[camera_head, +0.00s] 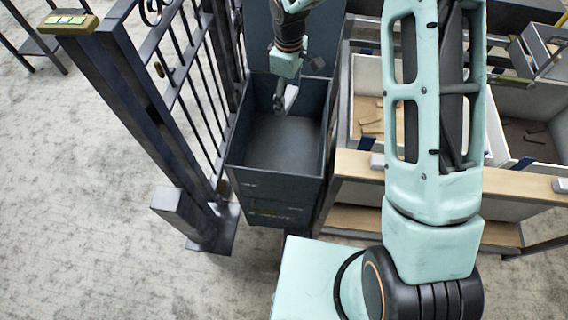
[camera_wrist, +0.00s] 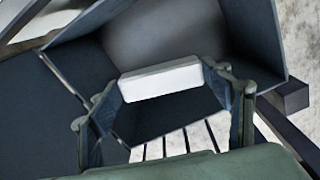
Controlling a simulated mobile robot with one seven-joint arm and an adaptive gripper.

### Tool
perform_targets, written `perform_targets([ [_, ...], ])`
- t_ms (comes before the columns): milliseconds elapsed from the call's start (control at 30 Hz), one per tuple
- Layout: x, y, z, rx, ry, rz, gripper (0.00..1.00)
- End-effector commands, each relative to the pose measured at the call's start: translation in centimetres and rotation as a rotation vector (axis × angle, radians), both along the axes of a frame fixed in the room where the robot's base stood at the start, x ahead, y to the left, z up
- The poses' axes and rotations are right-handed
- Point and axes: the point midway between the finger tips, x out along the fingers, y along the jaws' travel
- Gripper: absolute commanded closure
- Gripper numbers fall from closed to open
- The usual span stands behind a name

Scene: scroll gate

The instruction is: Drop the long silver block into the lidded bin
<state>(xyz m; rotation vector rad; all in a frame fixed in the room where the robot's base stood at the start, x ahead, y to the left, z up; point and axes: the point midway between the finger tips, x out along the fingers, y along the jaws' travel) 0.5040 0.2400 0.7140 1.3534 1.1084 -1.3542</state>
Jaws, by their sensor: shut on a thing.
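The long silver block (camera_wrist: 160,80) spans between the two fingertips of my gripper (camera_wrist: 163,84) in the wrist view. In the head view the block (camera_head: 291,98) shows pale and tilted below my gripper (camera_head: 286,85), which hangs over the far part of the bin's opening. My gripper is shut on the block. The dark lidded bin (camera_head: 275,188) stands open, with its dark lid (camera_head: 262,38) raised at the back. Its visible floor looks empty. How far the block is above or below the rim is hard to tell.
A black scroll gate (camera_head: 190,75) with a thick post stands close to the left of the bin. To the right, a wooden-edged rack (camera_head: 345,163) has pale compartments holding small brown pieces. My own arm covers part of it. Carpeted floor is free at lower left.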

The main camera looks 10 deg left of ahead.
Motion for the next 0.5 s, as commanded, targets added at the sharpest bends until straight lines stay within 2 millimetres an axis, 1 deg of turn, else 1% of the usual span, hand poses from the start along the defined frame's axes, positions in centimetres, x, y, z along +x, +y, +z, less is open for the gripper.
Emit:
perform_targets([
  [267,0.0,0.2,-2.1,0.000,0.000,0.012,0.59],
  [500,0.0,0.2,-5.0,0.000,0.000,0.010,0.59],
])
